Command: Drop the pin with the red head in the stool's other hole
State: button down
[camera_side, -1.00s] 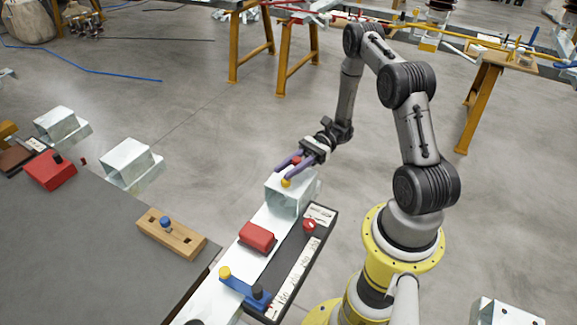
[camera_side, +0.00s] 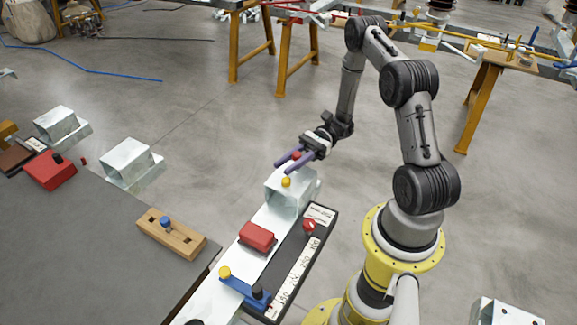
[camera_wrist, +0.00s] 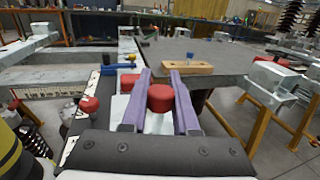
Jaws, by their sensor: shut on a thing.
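My gripper (camera_side: 283,168) is above the white box-shaped metal stand (camera_side: 287,200), which looks like the stool. Its fingers are shut on the pin with the red head (camera_side: 297,155). In the wrist view the red head (camera_wrist: 160,97) sits between the two purple fingers (camera_wrist: 160,73); its shank is hidden. A yellow-headed pin (camera_side: 286,181) shows at the top of the stand, just below my fingers and apart from them. I cannot make out the stand's other hole in either view.
A red block (camera_side: 256,237) and a blue bar (camera_side: 243,289) lie along the white beam. A dark board (camera_side: 320,229) with a red knob (camera_side: 309,226) is beside it. A wooden block (camera_side: 181,240) with a blue-headed pin (camera_side: 166,222) lies on the grey table.

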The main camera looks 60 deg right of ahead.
jog(key=shift+r, duration=0.4)
jog(key=shift+f, duration=1.5)
dwell(1.1)
jog(key=c, duration=0.6)
grip_release()
jog(key=shift+f, duration=0.1)
jog(key=v, duration=1.4)
jog(key=shift+a, duration=0.1)
